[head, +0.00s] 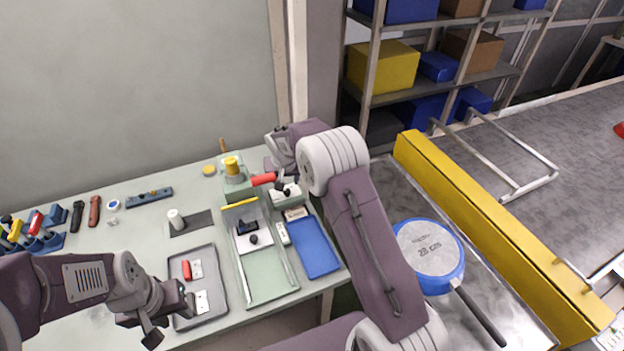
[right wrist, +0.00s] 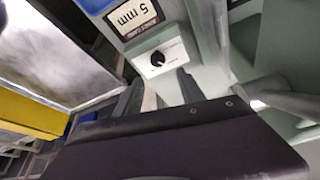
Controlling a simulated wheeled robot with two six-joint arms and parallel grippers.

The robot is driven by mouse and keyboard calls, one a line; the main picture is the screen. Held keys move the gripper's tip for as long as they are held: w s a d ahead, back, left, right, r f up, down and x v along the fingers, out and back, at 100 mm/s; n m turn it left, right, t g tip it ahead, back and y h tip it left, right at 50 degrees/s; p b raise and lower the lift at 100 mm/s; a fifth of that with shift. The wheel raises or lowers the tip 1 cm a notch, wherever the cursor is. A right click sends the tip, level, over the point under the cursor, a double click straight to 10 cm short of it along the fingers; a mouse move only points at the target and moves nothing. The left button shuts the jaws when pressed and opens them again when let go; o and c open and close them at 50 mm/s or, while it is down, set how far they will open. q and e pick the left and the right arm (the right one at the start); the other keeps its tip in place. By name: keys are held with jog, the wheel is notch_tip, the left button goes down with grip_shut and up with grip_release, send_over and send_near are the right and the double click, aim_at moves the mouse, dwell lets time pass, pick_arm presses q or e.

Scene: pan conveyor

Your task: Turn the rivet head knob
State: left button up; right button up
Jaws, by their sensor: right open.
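In the right wrist view, a small black round knob (right wrist: 157,59) sits on a white dial plate on the pale green machine (right wrist: 195,60). My left gripper (head: 168,318) is open and empty over the grey tray (head: 217,318).
A green-floored fixture (head: 265,288) and a blue tray (head: 315,250) lie in front of the machine. Tools (head: 94,210) lie at the left of the bench. A blue pan (head: 430,255) rests right of my right arm, beside a yellow conveyor rail (head: 480,210).

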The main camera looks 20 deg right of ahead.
jog(key=s+d+r+b, duration=0.1)
jog(key=s+d+r, duration=0.5)
jog(key=s+d, duration=0.2)
jog(key=shift+s+r, duration=0.25)
jog(key=shift+r, duration=0.05)
jog(key=s+a+f+n+g, duration=0.1)
jog(key=s+a+f, duration=0.1)
jog(key=s, duration=0.9)
jog(key=s+a+f+n+g+y, duration=0.1)
jog(key=s+a, duration=0.4)
jog(key=s, duration=0.7)
notch_tip(320, 180, down, 2)
jog(key=shift+s+f+g, duration=0.15)
jog(key=shift+s+g, duration=0.1)
jog(key=shift+g, duration=0.35)
